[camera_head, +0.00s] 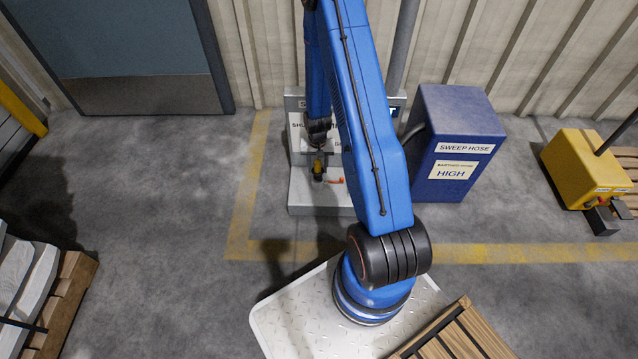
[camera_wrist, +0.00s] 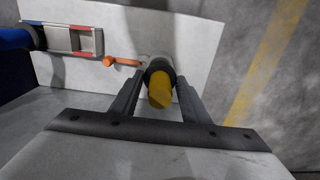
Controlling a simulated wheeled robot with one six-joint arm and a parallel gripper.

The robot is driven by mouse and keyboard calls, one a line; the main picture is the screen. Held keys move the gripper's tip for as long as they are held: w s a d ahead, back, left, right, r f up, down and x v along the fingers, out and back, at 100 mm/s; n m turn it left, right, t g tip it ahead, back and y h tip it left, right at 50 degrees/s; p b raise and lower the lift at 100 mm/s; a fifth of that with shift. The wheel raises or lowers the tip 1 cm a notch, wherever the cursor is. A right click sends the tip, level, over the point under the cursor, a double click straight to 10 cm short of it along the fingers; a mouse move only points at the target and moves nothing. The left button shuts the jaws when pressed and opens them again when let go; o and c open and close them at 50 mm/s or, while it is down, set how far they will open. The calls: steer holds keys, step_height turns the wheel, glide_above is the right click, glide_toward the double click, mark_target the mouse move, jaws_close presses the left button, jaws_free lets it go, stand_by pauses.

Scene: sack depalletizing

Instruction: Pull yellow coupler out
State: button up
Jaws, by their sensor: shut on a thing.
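The yellow coupler (camera_wrist: 160,92) sits between the fingers of my gripper (camera_wrist: 161,95) in the wrist view, with a dark ring around its far end. My gripper is shut on it. Behind it is a pale grey panel (camera_wrist: 195,40), and the ring overlaps a round light fitting there. I cannot tell whether the coupler is still seated in that fitting. In the head view the yellow coupler (camera_head: 319,168) is small and partly hidden under my gripper (camera_head: 319,160), in front of the grey stand.
An orange-red lever (camera_wrist: 122,62) lies just left of the coupler, near a red-and-grey slotted fitting (camera_wrist: 75,40). A blue sweep hose cabinet (camera_head: 452,140) stands right of the stand. A yellow machine (camera_head: 583,170) is further right. Pallets lie at the lower left and bottom. Floor left is clear.

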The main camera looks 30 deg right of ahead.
steer(key=shift+r, duration=1)
